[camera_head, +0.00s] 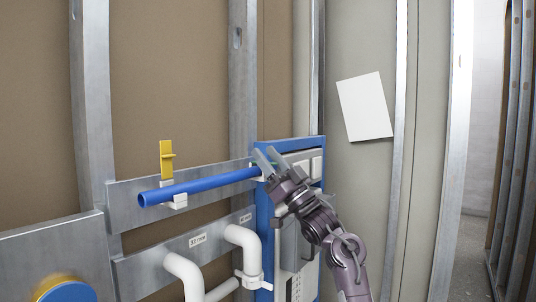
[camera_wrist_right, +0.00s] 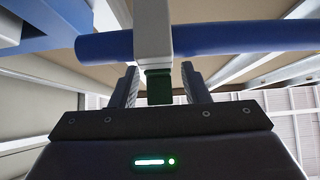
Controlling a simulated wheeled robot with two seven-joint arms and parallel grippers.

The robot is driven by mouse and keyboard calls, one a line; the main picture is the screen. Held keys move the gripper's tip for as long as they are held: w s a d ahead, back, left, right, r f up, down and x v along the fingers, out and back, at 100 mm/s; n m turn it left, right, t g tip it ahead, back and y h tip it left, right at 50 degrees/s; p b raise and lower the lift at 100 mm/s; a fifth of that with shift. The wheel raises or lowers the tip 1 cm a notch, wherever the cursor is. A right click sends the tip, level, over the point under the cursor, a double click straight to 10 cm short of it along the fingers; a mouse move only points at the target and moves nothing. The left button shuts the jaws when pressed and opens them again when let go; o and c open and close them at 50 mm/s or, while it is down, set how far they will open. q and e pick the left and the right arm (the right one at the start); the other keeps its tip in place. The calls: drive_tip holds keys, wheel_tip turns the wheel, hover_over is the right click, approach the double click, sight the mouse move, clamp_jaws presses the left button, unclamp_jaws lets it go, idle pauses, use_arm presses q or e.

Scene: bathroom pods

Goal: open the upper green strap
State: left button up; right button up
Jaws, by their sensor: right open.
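The upper green strap (camera_wrist_right: 159,87) hangs from a white clamp (camera_wrist_right: 153,30) on the blue pipe (camera_wrist_right: 235,38). In the right wrist view it sits between the two fingers of my right gripper (camera_wrist_right: 160,70), with a gap visible on both sides. The fingers are open. In the head view my right gripper (camera_head: 268,158) is at the right end of the blue pipe (camera_head: 205,186) and hides the green strap. My left gripper is not in view.
A raised yellow strap (camera_head: 166,160) stands on the pipe's left clamp. The blue frame (camera_head: 264,225) is close to my right wrist. White bent pipes (camera_head: 243,241) lie below. A white sheet (camera_head: 365,106) is on the wall at right.

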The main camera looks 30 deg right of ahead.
drive_tip(key=shift+c, duration=0.4)
